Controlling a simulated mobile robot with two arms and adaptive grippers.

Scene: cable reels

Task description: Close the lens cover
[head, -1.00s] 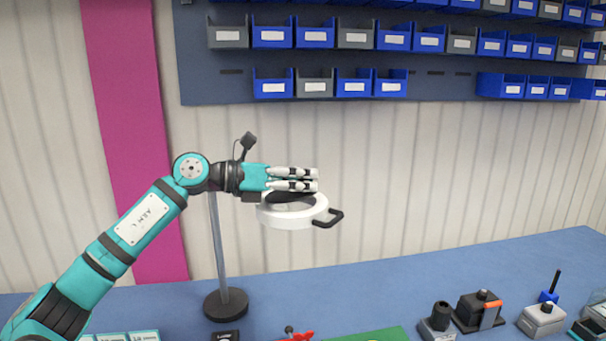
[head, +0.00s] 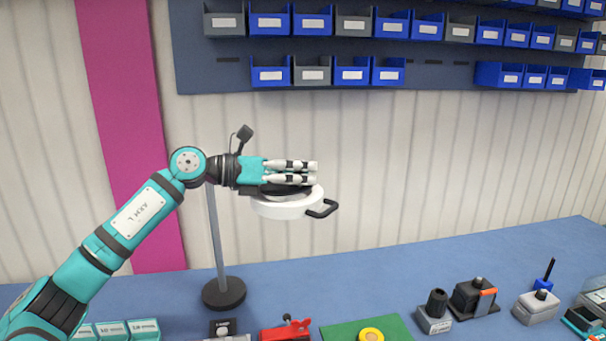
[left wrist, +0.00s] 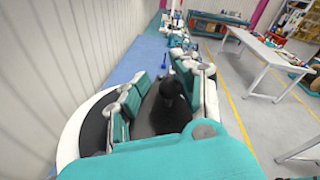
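The magnifier lamp's white round head (head: 288,208) stands on a grey post, with a black handle (head: 322,208) at its right. The dark lens cover (head: 296,191) lies low and nearly flat over the head, partly hidden by my gripper. My left gripper (head: 314,172) is just above the cover, its fingers pointing right. In the left wrist view the white rim (left wrist: 68,140) and dark cover (left wrist: 93,130) show beside the fingers. The finger pads (left wrist: 160,95) stand apart, with a black rounded part between them that I cannot identify. My right gripper is not in view.
The lamp's round black base (head: 224,293) stands on the blue bench (head: 400,270). A red clamp (head: 285,331), a green mat (head: 345,332) and several small devices lie along the front and right. Blue and grey bins (head: 330,70) hang behind. Space right of the lamp head is clear.

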